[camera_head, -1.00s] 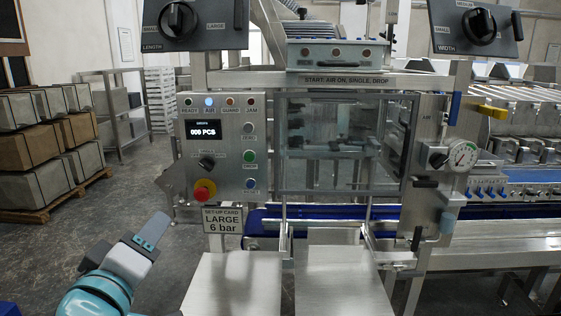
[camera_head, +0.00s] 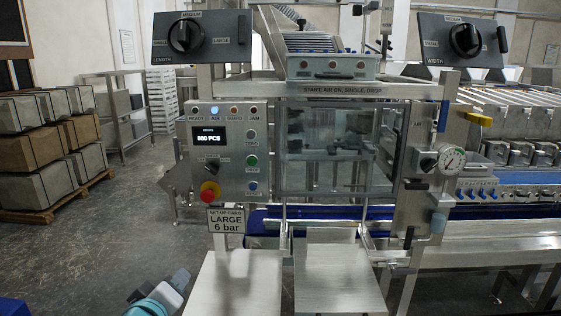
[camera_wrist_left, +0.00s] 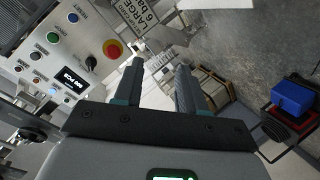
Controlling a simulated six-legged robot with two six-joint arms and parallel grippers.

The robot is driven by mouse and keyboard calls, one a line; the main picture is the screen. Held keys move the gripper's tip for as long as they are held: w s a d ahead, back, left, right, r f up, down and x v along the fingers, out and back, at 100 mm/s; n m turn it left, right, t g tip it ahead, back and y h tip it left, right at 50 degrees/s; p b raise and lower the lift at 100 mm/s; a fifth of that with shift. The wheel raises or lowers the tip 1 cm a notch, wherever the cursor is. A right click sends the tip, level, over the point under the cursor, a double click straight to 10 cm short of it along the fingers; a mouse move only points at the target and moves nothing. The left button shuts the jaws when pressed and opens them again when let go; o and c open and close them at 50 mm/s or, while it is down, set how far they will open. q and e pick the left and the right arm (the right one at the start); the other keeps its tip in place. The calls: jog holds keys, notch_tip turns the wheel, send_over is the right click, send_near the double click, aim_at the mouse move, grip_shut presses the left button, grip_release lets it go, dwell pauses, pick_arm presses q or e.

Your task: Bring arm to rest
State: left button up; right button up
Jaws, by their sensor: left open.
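My left gripper (camera_head: 158,290) shows low in the head view, left of the two steel plates, partly cut off by the bottom edge. In the left wrist view my left gripper (camera_wrist_left: 160,66) has its two dark fingers apart with nothing between them. It is clear of the control panel (camera_head: 226,150), which has a display, lamps, buttons and a red stop knob (camera_head: 209,192). The panel (camera_wrist_left: 60,50) and red knob (camera_wrist_left: 112,49) also show in the wrist view. My right gripper is not in view.
Two steel plates (camera_head: 235,285) stick out at the front of the machine. A set-up card (camera_head: 226,220) hangs below the panel. Stacked boxes (camera_head: 45,180) on a pallet stand at the left. A blue box (camera_wrist_left: 291,98) shows in the wrist view. Floor between is clear.

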pick_arm(q)
jog(key=s+d+f+m+g+p, duration=0.1)
jog(key=s+f+g+p, duration=0.15)
jog(key=f, duration=0.85)
jog(key=s+d+f+m+g+p, duration=0.1)
jog(key=s+f+m+g, duration=0.2)
jog(key=f, duration=0.9)
jog(key=s+d+f+m+g+h, duration=0.1)
jog(key=s+d+f+g+h, duration=0.1)
jog(key=s+f, duration=0.4)
jog(key=s+d+f+m+g+h+p, duration=0.1)
jog(key=s+d+f+g, duration=0.3)
jog(key=s, duration=1)
notch_tip(320, 180, down, 3)
jog(key=shift+d+r+m+g+h, duration=0.1)
jog(key=shift+d+m+g+h, duration=0.4)
jog(key=shift+g, duration=0.55)
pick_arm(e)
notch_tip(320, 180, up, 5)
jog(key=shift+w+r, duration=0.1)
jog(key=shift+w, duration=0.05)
pick_arm(q)
jog(key=shift+w+a, duration=0.1)
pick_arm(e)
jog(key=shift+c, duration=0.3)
